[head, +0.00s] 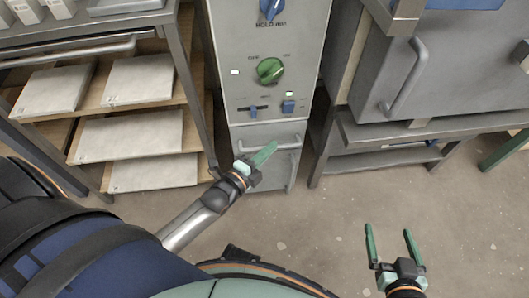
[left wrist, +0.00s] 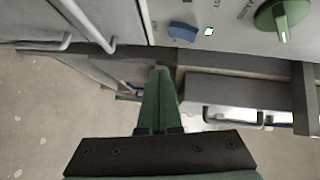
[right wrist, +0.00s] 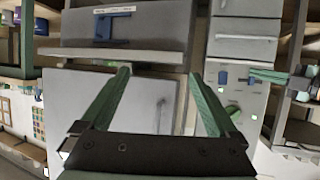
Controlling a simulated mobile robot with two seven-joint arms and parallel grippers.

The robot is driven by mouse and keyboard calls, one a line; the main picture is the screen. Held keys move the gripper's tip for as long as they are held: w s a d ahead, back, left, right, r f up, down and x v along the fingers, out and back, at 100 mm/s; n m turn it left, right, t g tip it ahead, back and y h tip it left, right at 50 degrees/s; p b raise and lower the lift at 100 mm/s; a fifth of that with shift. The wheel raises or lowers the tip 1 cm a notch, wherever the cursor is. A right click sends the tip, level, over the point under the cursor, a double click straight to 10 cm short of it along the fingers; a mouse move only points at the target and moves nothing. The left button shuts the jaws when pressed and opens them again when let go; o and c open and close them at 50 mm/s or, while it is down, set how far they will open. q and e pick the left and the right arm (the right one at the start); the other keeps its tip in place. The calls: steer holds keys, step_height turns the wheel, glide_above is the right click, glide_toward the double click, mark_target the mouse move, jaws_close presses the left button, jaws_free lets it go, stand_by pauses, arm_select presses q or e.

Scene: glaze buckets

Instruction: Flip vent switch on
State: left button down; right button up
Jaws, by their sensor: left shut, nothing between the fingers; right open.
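The grey control panel (head: 236,50) is at the top centre of the head view. On its lower part are a blue rocker switch (head: 288,106) at right and a blue slider-like switch (head: 253,109) at left. The labels are too small to read, so I cannot tell which is the vent switch. The rocker also shows in the left wrist view (left wrist: 182,32), beside a lit lamp. My left gripper (head: 272,147) is shut and empty, below the switches and apart from them. My right gripper (head: 388,232) is open and empty over the floor at lower right.
A green knob (head: 270,70) sits above the switches. A drawer handle (head: 272,146) lies behind my left fingertips. A shelf rack with pale slabs (head: 130,135) stands at left. A grey kiln-like box (head: 440,75) on a metal stand is at right. The floor between is clear.

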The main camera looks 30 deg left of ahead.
arm_select(q)
steer(key=shift+f+v, duration=0.25)
steer(key=shift+v, duration=0.85)
arm_select(e)
steer(key=shift+s+f+g, duration=0.4)
steer(key=shift+s+f, duration=0.15)
steer(key=shift+f, duration=0.35)
arm_select(q)
steer(key=s+d+r+n+g, duration=0.2)
steer(key=s+d+n+g, duration=0.25)
steer(key=s+n, duration=0.8)
step_height(320, 180, up, 10)
steer(key=s+a+n+g+p, duration=0.1)
steer(key=n+p, duration=0.3)
steer(key=p, duration=1.6)
steer(key=shift+s+r+g+y, duration=0.2)
steer(key=shift+s+g+y, duration=0.3)
steer(key=shift+s, duration=0.4)
arm_select(e)
steer(key=s+d+r+m+g+h, duration=0.1)
steer(key=s+r, duration=0.4)
steer(key=r, duration=0.5)
steer(key=shift+d+g, duration=0.6)
steer(key=shift+d, duration=0.05)
